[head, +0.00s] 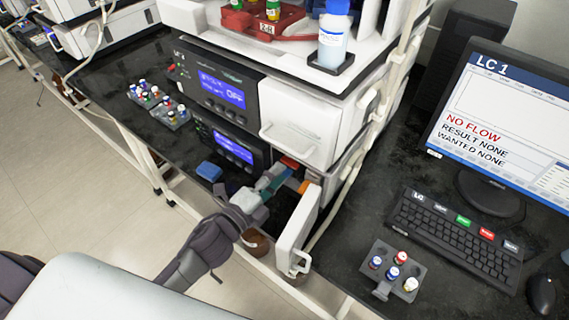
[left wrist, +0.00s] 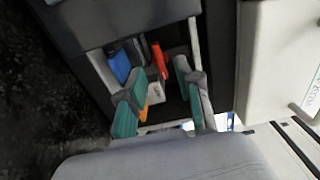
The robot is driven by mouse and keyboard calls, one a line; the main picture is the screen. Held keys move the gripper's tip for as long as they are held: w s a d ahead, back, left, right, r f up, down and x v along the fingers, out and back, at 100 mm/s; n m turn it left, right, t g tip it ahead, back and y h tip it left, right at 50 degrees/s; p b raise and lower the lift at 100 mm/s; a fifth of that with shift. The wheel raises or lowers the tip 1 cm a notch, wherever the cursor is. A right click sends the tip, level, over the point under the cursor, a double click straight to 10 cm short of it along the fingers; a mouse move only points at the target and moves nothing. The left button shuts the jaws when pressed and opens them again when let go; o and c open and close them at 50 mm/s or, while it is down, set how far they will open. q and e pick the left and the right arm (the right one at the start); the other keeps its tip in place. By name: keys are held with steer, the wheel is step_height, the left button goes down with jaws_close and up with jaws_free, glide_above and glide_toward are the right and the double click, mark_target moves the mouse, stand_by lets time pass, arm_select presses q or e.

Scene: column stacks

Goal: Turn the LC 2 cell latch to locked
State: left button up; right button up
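My left gripper (head: 272,182) reaches into the open lower compartment of the near instrument stack. In the left wrist view its teal-padded fingers (left wrist: 161,80) stand apart, with nothing clearly held between them. A red-orange lever-like part (left wrist: 160,61), possibly the cell latch, is upright inside the compartment, beyond the fingers; red also shows in the head view (head: 289,162). A blue part (left wrist: 120,65) is to its left. An orange piece (left wrist: 144,108) is partly hidden by the left finger. I cannot read the latch position or confirm the LC 2 label. My right gripper is out of view.
The white compartment door (head: 297,228) hangs open right of my left gripper. The stack's drawer unit (head: 300,125) overhangs above. A monitor (head: 510,110) reading LC 1, a keyboard (head: 455,238) and a vial rack (head: 392,270) are at right. More vials (head: 160,103) stand at left.

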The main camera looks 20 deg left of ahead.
mark_target(288, 165)
arm_select(q)
steer(key=shift+x, duration=1.7)
jaws_close()
